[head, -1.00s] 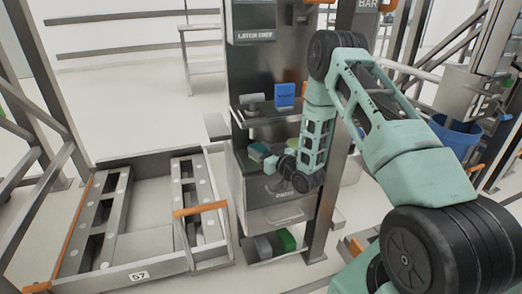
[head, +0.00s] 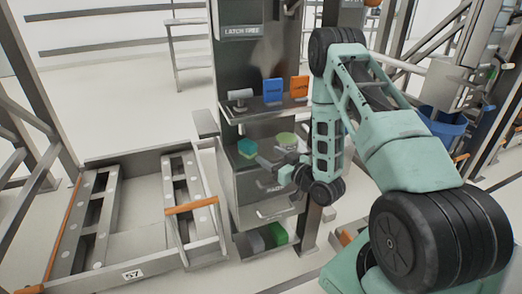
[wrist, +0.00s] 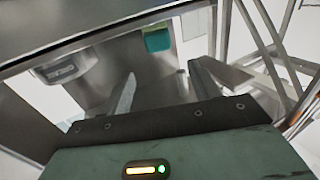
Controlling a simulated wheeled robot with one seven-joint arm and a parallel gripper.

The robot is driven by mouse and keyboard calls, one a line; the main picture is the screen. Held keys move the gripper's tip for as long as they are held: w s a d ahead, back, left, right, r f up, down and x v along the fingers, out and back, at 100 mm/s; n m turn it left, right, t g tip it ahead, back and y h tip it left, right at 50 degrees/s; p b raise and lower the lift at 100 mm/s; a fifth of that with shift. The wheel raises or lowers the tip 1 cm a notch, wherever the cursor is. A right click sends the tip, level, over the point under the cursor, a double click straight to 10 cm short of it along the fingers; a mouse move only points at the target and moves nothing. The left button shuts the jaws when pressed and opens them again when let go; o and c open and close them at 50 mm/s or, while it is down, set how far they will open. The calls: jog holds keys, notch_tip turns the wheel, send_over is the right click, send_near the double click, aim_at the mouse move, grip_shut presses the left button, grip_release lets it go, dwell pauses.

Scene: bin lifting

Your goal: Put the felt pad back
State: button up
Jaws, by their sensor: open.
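A small teal-green block with a yellowish edge (head: 247,147), which may be the felt pad, sits on the middle shelf of the metal stand. It also shows as a teal patch near the top of the wrist view (wrist: 157,40). My gripper (head: 264,162) is just in front and to the right of it, pointing toward the stand. In the wrist view the two fingers (wrist: 161,74) are apart, with nothing between them. The teal block lies beyond the fingertips.
The upper shelf holds a blue bin (head: 273,91), an orange bin (head: 299,88) and a grey cylinder (head: 240,96). A pale green round tub (head: 286,138) stands right of the teal block. A green block (head: 277,234) lies on the bottom shelf. A metal frame (head: 132,274) marked 57 stands left.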

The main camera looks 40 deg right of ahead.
jog(key=a+r+n+g+y, duration=0.1)
jog(key=a+r+n+g, duration=0.3)
jog(key=a, duration=0.6)
jog(key=a+r+g+y, duration=0.1)
jog(key=a+g, duration=0.4)
jog(key=a, duration=0.6)
jog(key=s+a+r+g+h, duration=0.1)
jog(key=s+a+r+g, duration=0.2)
jog(key=s, duration=0.6)
jog(key=s+a+r+n+g+h, duration=0.1)
jog(key=s+a+r+g, duration=0.2)
jog(key=s, duration=0.7)
jog(key=s+a+r+n+g+h, duration=0.1)
jog(key=s+a+r+g, duration=0.2)
jog(key=s, duration=0.6)
jog(key=shift+s+a, duration=0.35)
jog(key=shift+s, duration=0.05)
notch_tip(320, 180, up, 21)
jog(key=p, duration=2.1)
jog(key=shift+r, duration=0.15)
